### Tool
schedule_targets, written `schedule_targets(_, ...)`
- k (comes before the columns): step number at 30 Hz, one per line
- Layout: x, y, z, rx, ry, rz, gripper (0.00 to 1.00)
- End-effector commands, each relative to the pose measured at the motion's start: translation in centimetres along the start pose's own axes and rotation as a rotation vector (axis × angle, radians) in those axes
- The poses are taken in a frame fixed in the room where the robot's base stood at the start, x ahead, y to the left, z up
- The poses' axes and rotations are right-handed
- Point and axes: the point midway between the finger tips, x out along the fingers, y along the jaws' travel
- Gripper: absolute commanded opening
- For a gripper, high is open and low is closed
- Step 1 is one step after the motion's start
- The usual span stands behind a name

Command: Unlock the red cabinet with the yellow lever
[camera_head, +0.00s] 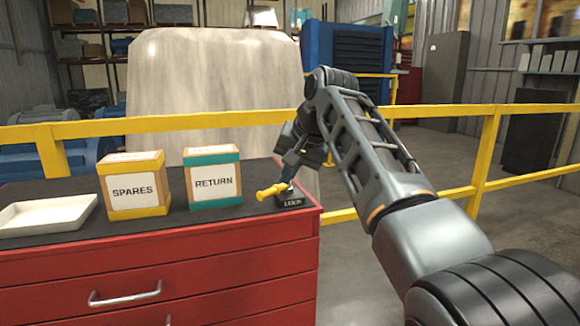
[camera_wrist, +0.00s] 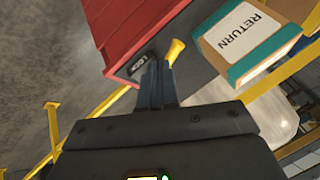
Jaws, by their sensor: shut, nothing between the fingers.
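The red cabinet (camera_head: 220,270) has a black top and silver drawer handles. The yellow lever (camera_head: 271,192) sits on a small black labelled base (camera_head: 291,201) at the cabinet top's right front corner, its handle pointing left in the head view. My gripper (camera_head: 288,177) reaches down to the lever from behind, fingers shut and empty. In the wrist view the dark blue fingers (camera_wrist: 157,82) are together, right beside the lever (camera_wrist: 176,48), whose lower part they hide. I cannot tell whether they touch it. The base (camera_wrist: 139,65) shows just left of the fingertips.
A SPARES box (camera_head: 134,190), a RETURN box (camera_head: 213,182) and a white tray (camera_head: 48,216) stand left of the lever on the cabinet top. A yellow railing (camera_head: 410,112) runs behind. Open floor lies to the right.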

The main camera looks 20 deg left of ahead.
Motion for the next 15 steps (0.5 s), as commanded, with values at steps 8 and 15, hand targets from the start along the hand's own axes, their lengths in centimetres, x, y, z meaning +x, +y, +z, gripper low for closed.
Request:
schedule_targets(8, -2.6, -0.5, 0.5, 0.001, 0.000, 0.001, 0.00)
schedule_targets(15, -3.0, -0.6, 0.5, 0.002, 0.000, 0.001, 0.00)
